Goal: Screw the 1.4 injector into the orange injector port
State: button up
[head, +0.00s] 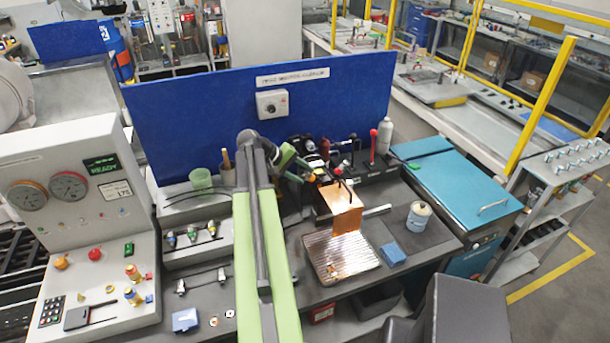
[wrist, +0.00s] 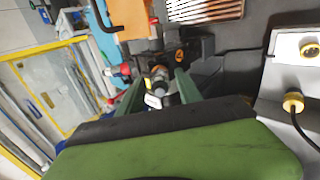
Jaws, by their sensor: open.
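My gripper (wrist: 158,77) is open in the wrist view, with one green finger on each side of a small injector-like part (wrist: 157,86). That part has a pale, label-like patch and a yellowish collar. I cannot read its label or tell whether the fingers touch it. A small orange ring (wrist: 179,54) shows just beyond it; I cannot tell if it is the orange port. In the head view my gripper (head: 303,168) is at the dark engine assembly behind the copper-coloured block (head: 340,205), partly hidden. Several small injectors (head: 191,234) stand in a grey rack to the left.
A blue panel (head: 200,120) stands behind. A gauge console (head: 80,220) is at left. A red-topped lever (head: 373,145) rises at the back.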

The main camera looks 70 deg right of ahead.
dwell(0.5)
grip_shut()
dwell(0.4)
jog(key=m, duration=0.4)
jog(key=shift+m, duration=0.4)
jog(key=m, duration=0.7)
